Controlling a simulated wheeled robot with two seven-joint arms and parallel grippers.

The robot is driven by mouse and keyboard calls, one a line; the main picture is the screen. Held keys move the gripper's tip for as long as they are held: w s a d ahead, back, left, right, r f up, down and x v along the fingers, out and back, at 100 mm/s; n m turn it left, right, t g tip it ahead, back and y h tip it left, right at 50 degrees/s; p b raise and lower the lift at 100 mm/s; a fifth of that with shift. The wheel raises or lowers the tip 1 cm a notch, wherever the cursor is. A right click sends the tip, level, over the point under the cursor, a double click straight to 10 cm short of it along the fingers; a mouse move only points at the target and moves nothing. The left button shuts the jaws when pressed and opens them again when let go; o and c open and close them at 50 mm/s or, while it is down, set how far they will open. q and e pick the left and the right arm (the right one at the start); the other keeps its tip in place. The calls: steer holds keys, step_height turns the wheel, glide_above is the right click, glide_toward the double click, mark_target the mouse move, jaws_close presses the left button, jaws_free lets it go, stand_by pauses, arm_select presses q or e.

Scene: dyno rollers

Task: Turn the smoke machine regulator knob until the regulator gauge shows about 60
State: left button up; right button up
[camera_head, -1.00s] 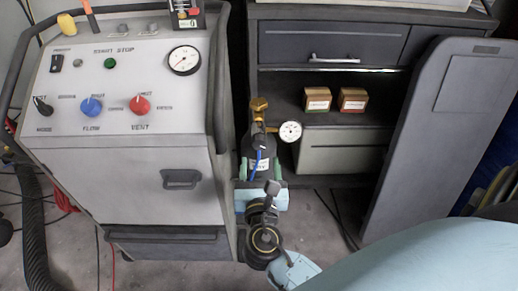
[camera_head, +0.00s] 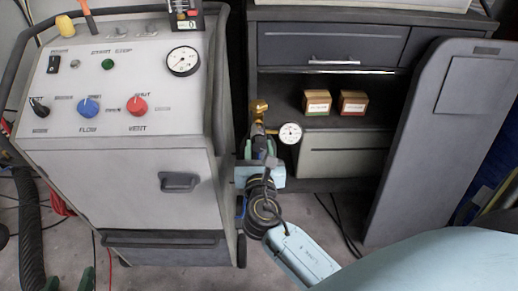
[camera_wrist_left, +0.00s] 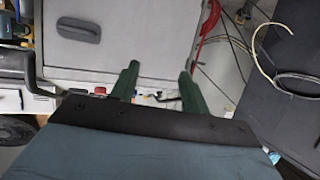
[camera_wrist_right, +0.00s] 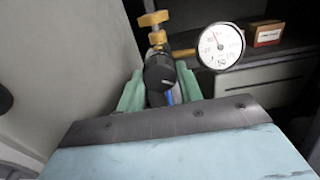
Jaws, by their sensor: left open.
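The regulator sits at the cabinet's left side, with a brass valve (camera_head: 259,108) on top and a round white gauge (camera_head: 290,133). In the right wrist view the black knob (camera_wrist_right: 160,72) faces me below the brass fitting, and the gauge (camera_wrist_right: 220,46) is to its right. The gauge needle points up and slightly left; its value is too small to read surely. My right gripper (camera_wrist_right: 160,88) is open, one green finger on each side of the knob, with no clear contact. My left gripper (camera_wrist_left: 157,80) is open and empty, low in front of the smoke machine.
The smoke machine (camera_head: 115,150) with its own knobs and gauge stands close left of the regulator. Two small boxes (camera_head: 317,102) (camera_head: 353,102) lie on the cabinet shelf. A dark panel (camera_head: 435,150) leans at right. Cables and a hose lie on the floor.

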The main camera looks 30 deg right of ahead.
steer(key=c, duration=0.4)
steer(key=m+p, duration=0.1)
steer(key=m, duration=0.1)
steer(key=shift+m, duration=0.3)
arm_select(q)
steer(key=shift+s+a+f+g+y, duration=0.15)
steer(key=shift+s+a+f+g, duration=0.15)
steer(key=shift+s+f+g, duration=0.35)
steer(key=shift+s+a+f+g+y, duration=0.2)
steer(key=shift+s+a+f+g, duration=0.15)
steer(key=shift+f, duration=0.35)
steer(key=shift+s+a+f+g+y, duration=0.2)
steer(key=shift+s+f+g, duration=0.25)
steer(key=shift+f+g, duration=0.2)
arm_select(e)
steer(key=shift+m, duration=0.5)
steer(key=o, duration=1)
steer(key=shift+c, duration=0.2)
